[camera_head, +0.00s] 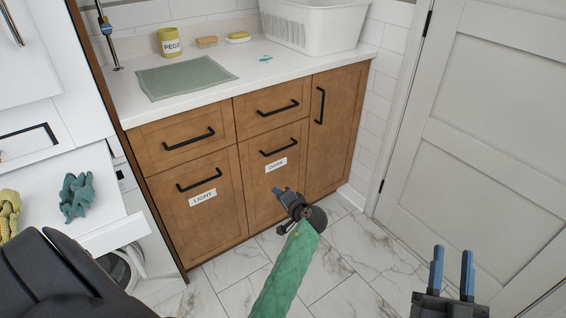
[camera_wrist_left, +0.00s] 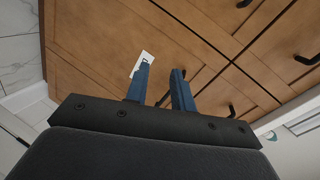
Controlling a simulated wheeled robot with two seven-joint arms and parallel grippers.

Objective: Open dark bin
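The dark bin (camera_head: 258,196) is a brown wooden front in the middle of the cabinet, with a white "DARK" label (camera_head: 276,165). Its black bar handle (camera_head: 278,147) sits near the top edge, above the label. The front looks flush with its neighbours. My left gripper (camera_head: 283,191) is in front of the bin's lower part, below the label and handle, holding nothing. In the left wrist view its two blue fingers (camera_wrist_left: 161,80) are apart, with a white label (camera_wrist_left: 143,63) beyond them. My right gripper (camera_head: 452,262) is open and empty at the lower right, away from the cabinet.
The "LIGHT" bin (camera_head: 220,215) is to the left, a drawer (camera_head: 270,108) above, and a tall door (camera_head: 335,125) to the right. The counter holds a white basket (camera_head: 315,25), cloth (camera_head: 185,77) and pegs tin (camera_head: 170,43). A washing machine stands left. The marble floor is clear.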

